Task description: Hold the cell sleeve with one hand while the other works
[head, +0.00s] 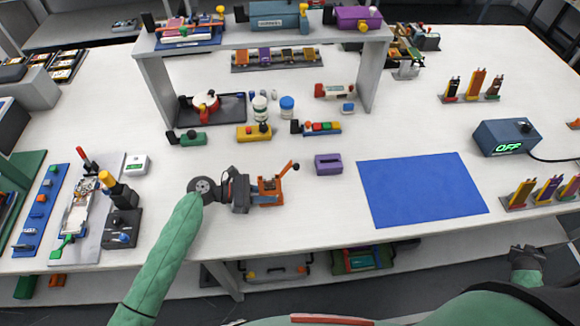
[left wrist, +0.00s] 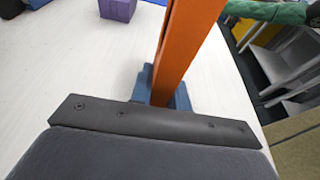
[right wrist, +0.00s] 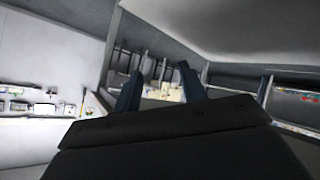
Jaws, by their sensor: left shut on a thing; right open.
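An orange piece with a slanted lever (head: 271,187) stands near the front middle of the white table; I take it for the cell sleeve. My left gripper (head: 262,193) comes from its left and is shut on it. In the left wrist view the orange piece (left wrist: 184,45) rises between the blue fingertips (left wrist: 163,90), which partly hide its lower end. My right gripper (right wrist: 158,88) is open and empty, its two fingers apart. In the head view it hangs low at the right (head: 526,256), off the table's front edge.
A purple block (head: 328,163) and a blue mat (head: 421,189) lie to the right. A black control box (head: 122,228) and a grey fixture plate (head: 82,215) are at left. A shelf (head: 262,50) stands behind with bottles under it. The blue mat is bare.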

